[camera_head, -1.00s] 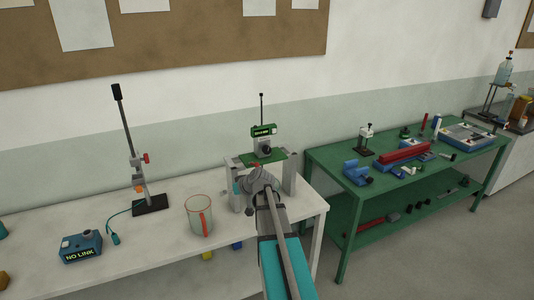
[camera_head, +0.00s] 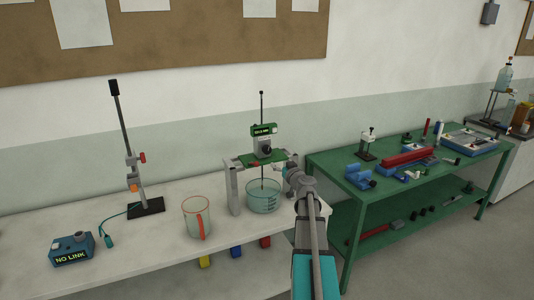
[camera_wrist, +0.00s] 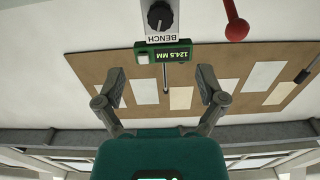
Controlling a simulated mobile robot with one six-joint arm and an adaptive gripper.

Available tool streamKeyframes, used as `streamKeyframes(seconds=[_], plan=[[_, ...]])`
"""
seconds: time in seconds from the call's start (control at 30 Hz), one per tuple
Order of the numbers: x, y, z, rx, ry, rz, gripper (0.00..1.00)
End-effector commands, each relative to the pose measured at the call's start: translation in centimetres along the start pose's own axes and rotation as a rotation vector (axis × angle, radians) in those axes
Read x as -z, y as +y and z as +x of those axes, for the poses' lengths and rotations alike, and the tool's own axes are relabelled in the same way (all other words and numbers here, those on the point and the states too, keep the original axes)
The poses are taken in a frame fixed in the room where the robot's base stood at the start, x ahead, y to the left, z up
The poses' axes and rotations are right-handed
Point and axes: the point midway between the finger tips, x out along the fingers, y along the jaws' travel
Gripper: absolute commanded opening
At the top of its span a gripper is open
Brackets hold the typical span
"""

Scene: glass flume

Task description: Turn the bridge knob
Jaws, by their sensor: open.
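The bridge (camera_head: 233,188) is a grey frame with a green top on the white bench. A grey carriage on it carries a black knob (camera_head: 266,151) below a small green display (camera_head: 264,130). The green display (camera_wrist: 162,53) there reads 124.5 MM. My gripper (camera_wrist: 160,84) is open and empty, its fingers spread below the display in that picture. In the head view my gripper (camera_head: 291,176) is at the bridge's right post, apart from the knob.
A glass bowl (camera_head: 263,199) stands under the bridge with a thin rod reaching into it. A red-handled jug (camera_head: 196,218), a rod stand (camera_head: 148,206) and a "NO LINK" box (camera_head: 72,248) are to the left. A green bench (camera_head: 340,168) with tools is right.

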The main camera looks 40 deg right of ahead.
Motion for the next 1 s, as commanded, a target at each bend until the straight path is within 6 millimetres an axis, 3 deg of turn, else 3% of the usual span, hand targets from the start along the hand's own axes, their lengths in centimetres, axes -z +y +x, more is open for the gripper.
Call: streamKeyframes(seconds=[0.47,0.67,1.0], plan=[[0.0,0.0,0.8,0.002,-0.001,0.001,0.89],[0.0,0.1,2.8,0.002,-0.001,0.001,0.89],[0.0,0.1,7.9,0.002,-0.001,0.001,0.89]])
